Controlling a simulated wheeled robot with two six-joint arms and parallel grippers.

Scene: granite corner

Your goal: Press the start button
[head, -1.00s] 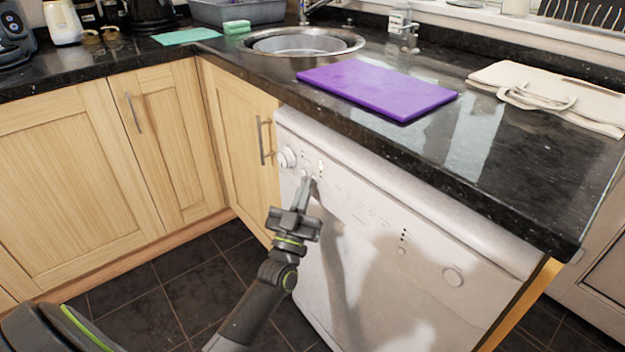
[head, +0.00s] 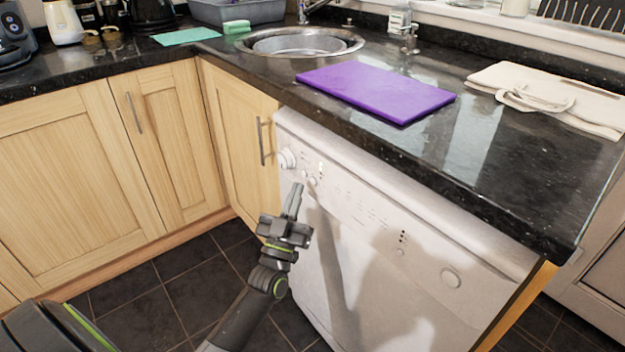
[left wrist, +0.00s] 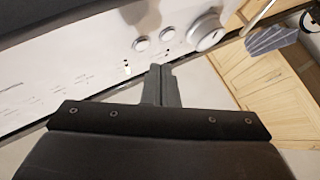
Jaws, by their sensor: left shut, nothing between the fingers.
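A white dishwasher (head: 375,215) stands under the counter. Its control panel has a round dial (head: 287,158) at the left end, two small round buttons (head: 308,178) beside it, and a larger round button (head: 451,277) far right. No label naming the start button is readable. In the left wrist view, the dial (left wrist: 206,31) and two buttons (left wrist: 153,39) are beyond my fingertips. My left gripper (head: 298,187) is shut and empty, its tips just below the two small buttons in the head view and apparently clear of the panel. My right gripper is not in view.
The dark counter edge (head: 420,163) overhangs the dishwasher. Wooden cabinets (head: 235,140) stand to the left. The space before the dishwasher is free.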

